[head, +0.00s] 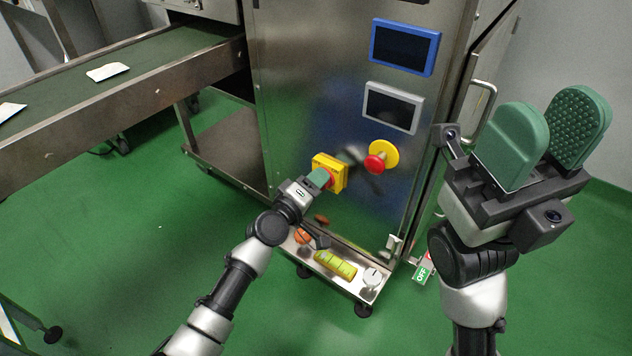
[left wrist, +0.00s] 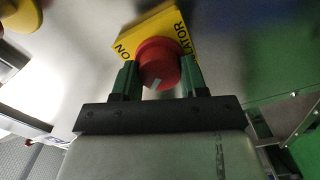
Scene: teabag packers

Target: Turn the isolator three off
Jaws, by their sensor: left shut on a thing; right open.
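The isolator is a yellow plate (head: 338,168) with a red round knob (head: 327,179) on the steel cabinet's front. In the left wrist view, the yellow plate (left wrist: 140,33) shows the letters "ON" and "LATOR", and the red knob (left wrist: 158,66) has a pale mark on its lower edge. My left gripper (head: 317,181) is shut on the red knob, with a green finger on each side of it in the left wrist view (left wrist: 160,80). The number of this isolator cannot be read. My right gripper (head: 542,135) is open and empty, raised at the right.
A red emergency button (head: 376,162) on a yellow disc sits right of the isolator. Blue-framed (head: 404,47) and grey-framed (head: 392,107) screens are above. A conveyor (head: 150,84) with white packets runs left. Loose items, including a yellow one (head: 335,264), lie on the low ledge.

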